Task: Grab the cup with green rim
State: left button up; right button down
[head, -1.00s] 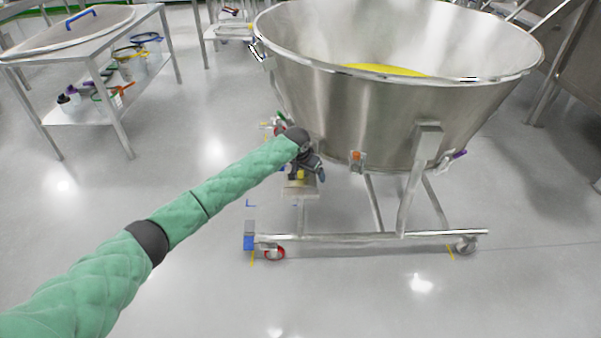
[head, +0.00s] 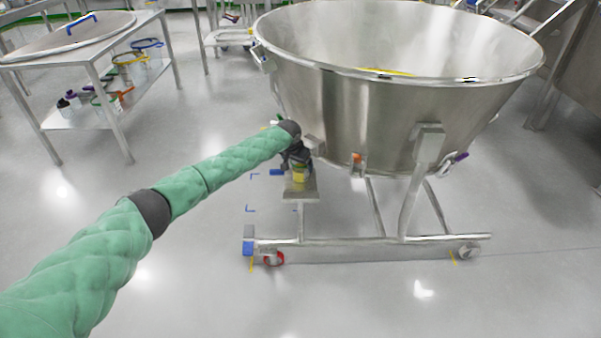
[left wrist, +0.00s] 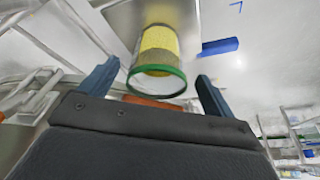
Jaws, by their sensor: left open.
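The cup with green rim (left wrist: 158,68) shows in the left wrist view, with yellow and grey-brown bands below its rim. In the head view a small yellow part of the cup (head: 300,174) shows under my gripper, above a small metal platform (head: 300,192) on the wheeled bowl stand. My left gripper (left wrist: 157,74) is open, its dark blue fingers on either side of the green rim, with gaps visible on both sides. In the head view my left gripper (head: 297,160) is small and partly hides the cup. My right gripper is not in view.
The large steel bowl (head: 400,115) rises right beside my gripper, with latches on its side. Its wheeled frame (head: 360,247) stands below. A steel table (head: 95,45) with containers on its lower shelf is at the upper left. The floor in front is clear.

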pick_arm(q)
jog(key=shift+x, duration=0.9)
jog(key=c, duration=1.2)
jog(key=shift+r, duration=0.15)
